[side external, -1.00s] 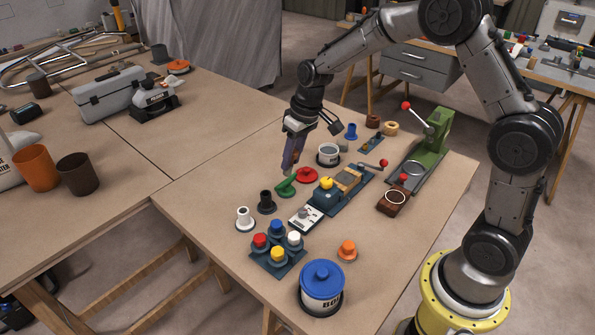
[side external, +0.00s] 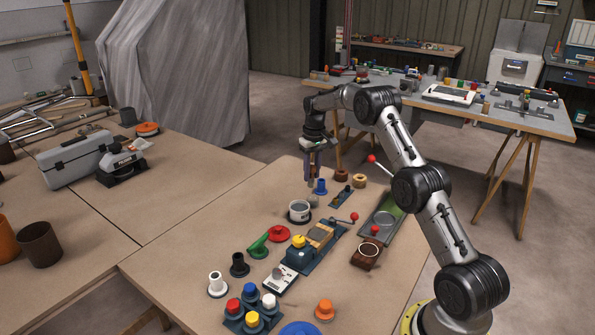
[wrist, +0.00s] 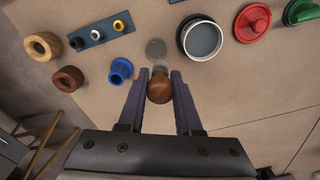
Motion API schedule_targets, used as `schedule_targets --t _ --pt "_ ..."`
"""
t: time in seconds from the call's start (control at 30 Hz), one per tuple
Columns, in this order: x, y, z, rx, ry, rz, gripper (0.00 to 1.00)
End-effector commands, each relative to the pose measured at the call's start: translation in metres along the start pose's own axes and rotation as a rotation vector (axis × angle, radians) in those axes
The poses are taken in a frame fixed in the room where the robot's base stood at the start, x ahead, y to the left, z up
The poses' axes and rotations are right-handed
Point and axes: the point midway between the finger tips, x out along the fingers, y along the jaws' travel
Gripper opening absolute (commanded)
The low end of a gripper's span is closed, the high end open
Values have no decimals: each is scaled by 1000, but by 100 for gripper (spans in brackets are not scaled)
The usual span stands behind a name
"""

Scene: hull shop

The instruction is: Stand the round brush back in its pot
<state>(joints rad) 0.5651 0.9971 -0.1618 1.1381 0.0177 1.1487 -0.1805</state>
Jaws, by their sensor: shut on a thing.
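My gripper (wrist: 159,92) is shut on the round brush (wrist: 159,88), whose rounded brown end shows between the fingers in the wrist view. In the side view my gripper (side external: 313,175) points down above the far part of the table; the brush is too small to make out there.
A blue hollow piece (wrist: 120,70) stands left of my gripper. Brown and tan rings (wrist: 42,46) and a small dark rack (wrist: 100,30) lie farther left. Red (side external: 278,233) and green (side external: 258,245) pieces sit near the pot. Bare table lies right of my fingers in the wrist view.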

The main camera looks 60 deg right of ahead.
Motion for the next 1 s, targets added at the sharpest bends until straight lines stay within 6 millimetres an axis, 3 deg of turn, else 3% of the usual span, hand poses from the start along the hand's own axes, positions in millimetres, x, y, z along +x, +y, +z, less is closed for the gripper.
schedule_targets --t 0.27,0.7,1.0 --pt "13 7 2 11 -22 15 0" --pt "53 7 3 10 -21 15 0" --pt "61 7 3 10 -20 15 0"
